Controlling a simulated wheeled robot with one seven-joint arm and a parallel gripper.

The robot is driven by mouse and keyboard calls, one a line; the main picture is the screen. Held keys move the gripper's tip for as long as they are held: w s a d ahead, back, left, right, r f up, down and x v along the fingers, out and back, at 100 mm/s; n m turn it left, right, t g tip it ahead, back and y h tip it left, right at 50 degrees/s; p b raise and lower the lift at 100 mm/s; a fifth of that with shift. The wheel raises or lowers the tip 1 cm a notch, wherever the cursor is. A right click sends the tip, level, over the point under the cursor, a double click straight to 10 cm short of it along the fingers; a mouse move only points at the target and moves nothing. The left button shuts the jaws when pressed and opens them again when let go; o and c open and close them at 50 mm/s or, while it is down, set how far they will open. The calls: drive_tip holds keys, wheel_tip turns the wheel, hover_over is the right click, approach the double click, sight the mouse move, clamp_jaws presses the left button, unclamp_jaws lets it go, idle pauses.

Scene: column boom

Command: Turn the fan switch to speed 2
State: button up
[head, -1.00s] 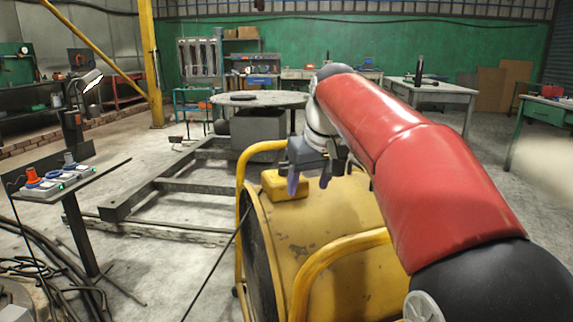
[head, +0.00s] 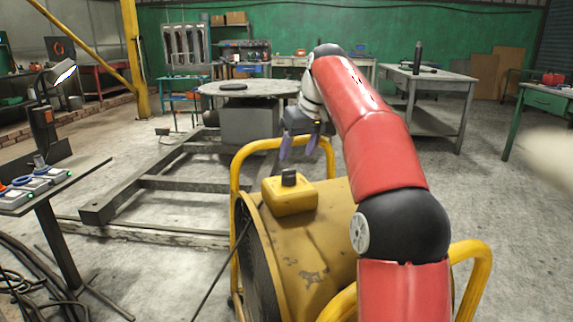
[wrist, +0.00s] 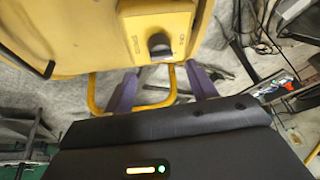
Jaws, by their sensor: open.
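The yellow drum fan (head: 305,235) stands in the middle foreground of the head view. On its top sits a yellow switch box (head: 290,198) with a dark knob (head: 289,177). In the wrist view the switch box (wrist: 157,30) shows a dark round knob (wrist: 160,46) with small marks beside it that I cannot read. My gripper (head: 297,150) hangs above and slightly beyond the box in the head view, apart from it. Its purple fingers are open and empty, also in the wrist view (wrist: 165,88), with the knob beyond the gap between them.
Yellow tube bars (head: 236,180) frame the fan close to my gripper. A steel frame (head: 165,180) and a round table (head: 250,88) stand behind. A stand with several small devices (head: 35,185) is at the left. Open floor lies at the right.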

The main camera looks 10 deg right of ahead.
sight(290, 171)
drive_tip(key=b+x, duration=0.1)
drive_tip(key=x, duration=0.6)
drive_tip(key=shift+a+f+b, duration=0.1)
drive_tip(key=shift+f+b, duration=0.15)
drive_tip(key=shift+b, duration=0.15)
drive_tip(key=c, duration=1)
drive_tip(key=shift+o, duration=0.2)
